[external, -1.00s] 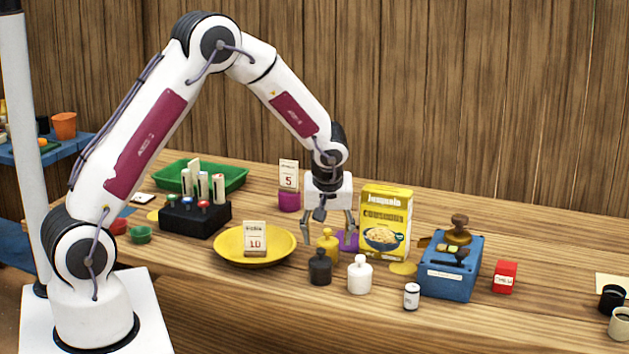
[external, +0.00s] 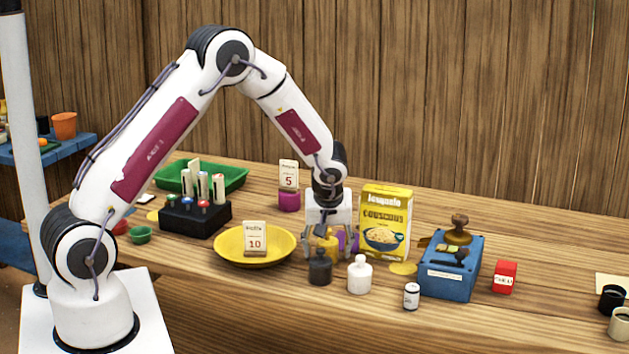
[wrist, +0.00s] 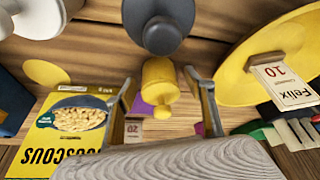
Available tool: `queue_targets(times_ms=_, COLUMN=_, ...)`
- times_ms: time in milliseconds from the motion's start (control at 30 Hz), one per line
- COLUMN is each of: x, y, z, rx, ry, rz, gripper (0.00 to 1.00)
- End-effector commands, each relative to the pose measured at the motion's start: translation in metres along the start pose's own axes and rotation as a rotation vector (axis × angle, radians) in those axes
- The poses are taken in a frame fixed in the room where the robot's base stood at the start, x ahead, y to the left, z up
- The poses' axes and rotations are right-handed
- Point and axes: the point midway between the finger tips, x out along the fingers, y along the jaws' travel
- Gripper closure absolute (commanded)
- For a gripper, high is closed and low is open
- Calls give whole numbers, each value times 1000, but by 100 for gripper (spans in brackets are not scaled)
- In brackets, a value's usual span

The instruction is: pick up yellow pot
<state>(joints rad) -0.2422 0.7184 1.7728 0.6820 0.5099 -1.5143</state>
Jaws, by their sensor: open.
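The yellow pot (external: 325,247), a small lidded pot with a knob, stands upright on the wooden counter. In the external view my gripper (external: 329,244) is lowered around it and partly hides it. In the wrist view the yellow pot (wrist: 160,82) sits between the two fingers of my open gripper (wrist: 164,95), with a gap visible on each side. I cannot tell from the frames whether either finger touches it.
A dark grey pot (external: 320,268) and a white pot (external: 359,274) stand close in front. A yellow plate (external: 232,255) with a card is left, a couscous box (external: 386,220) right. A purple item (wrist: 143,104) lies just behind.

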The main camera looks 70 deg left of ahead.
Motion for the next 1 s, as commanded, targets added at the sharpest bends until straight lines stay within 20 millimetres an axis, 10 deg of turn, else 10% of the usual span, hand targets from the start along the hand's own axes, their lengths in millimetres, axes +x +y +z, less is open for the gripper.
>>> queue_targets(times_ms=133, x=0, y=0, z=0, rx=0, ry=0, rz=0, gripper=51)
queue_targets(times_ms=300, x=0, y=0, z=0, rx=0, ry=0, rz=0, gripper=96)
queue_targets(times_ms=1000, x=-22, y=1, z=-10, rx=-1, ry=3, rz=3, gripper=97)
